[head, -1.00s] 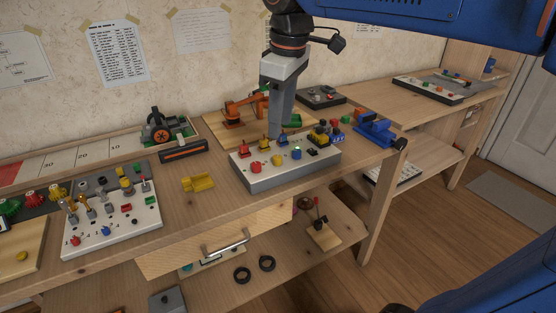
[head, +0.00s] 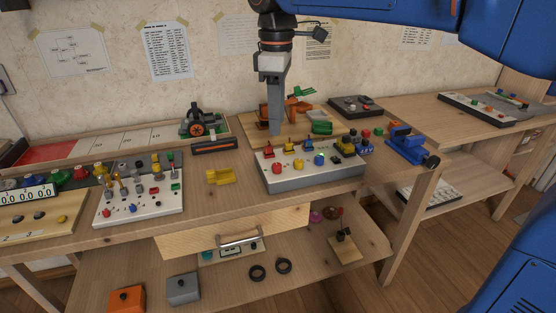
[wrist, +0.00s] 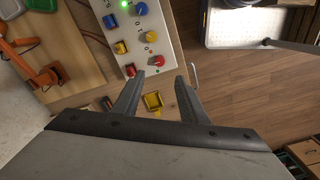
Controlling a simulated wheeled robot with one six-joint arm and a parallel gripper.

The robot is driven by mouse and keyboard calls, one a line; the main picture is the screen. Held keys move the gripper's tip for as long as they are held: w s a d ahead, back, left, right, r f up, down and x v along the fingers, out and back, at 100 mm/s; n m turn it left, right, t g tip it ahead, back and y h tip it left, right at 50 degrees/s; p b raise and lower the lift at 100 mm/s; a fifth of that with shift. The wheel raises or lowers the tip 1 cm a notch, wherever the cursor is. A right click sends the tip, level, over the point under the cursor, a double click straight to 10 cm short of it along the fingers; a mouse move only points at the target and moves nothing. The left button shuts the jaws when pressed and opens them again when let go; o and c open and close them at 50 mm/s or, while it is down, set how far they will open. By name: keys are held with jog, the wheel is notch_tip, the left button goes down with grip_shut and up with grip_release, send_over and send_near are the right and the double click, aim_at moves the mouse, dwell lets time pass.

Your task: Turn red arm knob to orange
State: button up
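The grey-white control panel (head: 325,178) lies on the bench. Its front row has a round red knob (head: 278,168), a yellow knob (head: 298,163) and a blue knob (head: 320,159). Behind them stand red (head: 267,153), yellow and blue lever-like pieces. In the wrist view the round red knob (wrist: 157,61) and the squarish red piece (wrist: 130,70) are near my fingertips. My gripper (wrist: 159,75) is open and empty. In the head view its fingers (head: 276,131) point down near the panel's back left corner.
A small orange robot arm model (head: 298,108) stands behind the panel. A yellow bracket (head: 220,176) lies left of it and a blue vice (head: 406,143) to its right. Another switch panel (head: 140,203) stands farther left. Bare bench lies around the yellow bracket.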

aim_at(277, 165)
notch_tip(277, 165, down, 12)
jog(key=shift+w+f, duration=0.1)
jog(key=shift+f, duration=0.05)
dwell(0.3)
jog(key=shift+c, duration=0.4)
grip_shut()
